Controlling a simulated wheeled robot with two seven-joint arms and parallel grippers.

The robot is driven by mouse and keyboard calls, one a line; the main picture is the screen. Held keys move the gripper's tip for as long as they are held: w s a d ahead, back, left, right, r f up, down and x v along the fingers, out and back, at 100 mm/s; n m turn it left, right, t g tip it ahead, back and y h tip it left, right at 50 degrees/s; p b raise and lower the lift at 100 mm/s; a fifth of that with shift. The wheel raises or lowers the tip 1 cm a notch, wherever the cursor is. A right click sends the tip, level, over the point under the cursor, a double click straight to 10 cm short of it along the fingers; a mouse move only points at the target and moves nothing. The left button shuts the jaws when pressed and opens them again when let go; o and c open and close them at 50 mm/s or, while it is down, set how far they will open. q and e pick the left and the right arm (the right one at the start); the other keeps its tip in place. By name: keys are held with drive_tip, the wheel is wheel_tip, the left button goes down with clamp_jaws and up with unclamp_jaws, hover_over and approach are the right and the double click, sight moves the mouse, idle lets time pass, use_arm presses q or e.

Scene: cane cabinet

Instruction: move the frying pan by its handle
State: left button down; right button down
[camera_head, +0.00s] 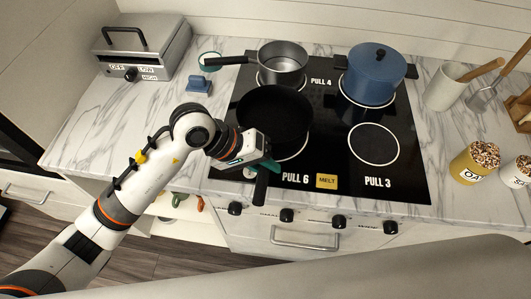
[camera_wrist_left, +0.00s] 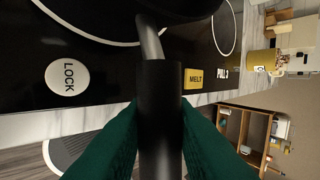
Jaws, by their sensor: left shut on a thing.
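The black frying pan (camera_head: 274,115) sits on the front left burner of the black cooktop (camera_head: 405,176) in the head view. Its black handle (camera_head: 261,186) points toward the cooktop's front edge. My left gripper (camera_head: 258,166) reaches in from the left and is shut on that handle. In the left wrist view, the handle (camera_wrist_left: 160,125) runs between the two green fingers, and its metal neck leads up to the pan, of which only a dark edge shows. My right gripper is not in view.
A grey saucepan (camera_head: 283,64) stands on the back left burner and a blue pot (camera_head: 371,75) on the back right. The front right burner (camera_head: 374,144) is bare. A utensil cup (camera_head: 445,88) and a yellow jar (camera_head: 472,164) stand right of the cooktop. Knobs (camera_head: 287,216) line the front.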

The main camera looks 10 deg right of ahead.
use_arm(q)
wheel_tip(320, 180, down, 3)
drive_tip(key=shift+d+r+p, duration=0.1)
drive_tip(key=shift+p, duration=0.35)
drive_tip(key=shift+f, duration=0.35)
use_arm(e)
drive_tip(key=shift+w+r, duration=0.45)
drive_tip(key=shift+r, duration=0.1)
use_arm(q)
drive_tip(key=c, duration=1.3)
unclamp_jaws()
drive_tip(key=shift+f, duration=0.15)
drive_tip(key=shift+o, duration=0.2)
drive_tip(key=b+v, duration=0.3)
drive_tip(key=v, duration=0.9)
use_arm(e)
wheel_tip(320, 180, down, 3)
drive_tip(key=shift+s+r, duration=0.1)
use_arm(q)
drive_tip(key=shift+s, duration=0.15)
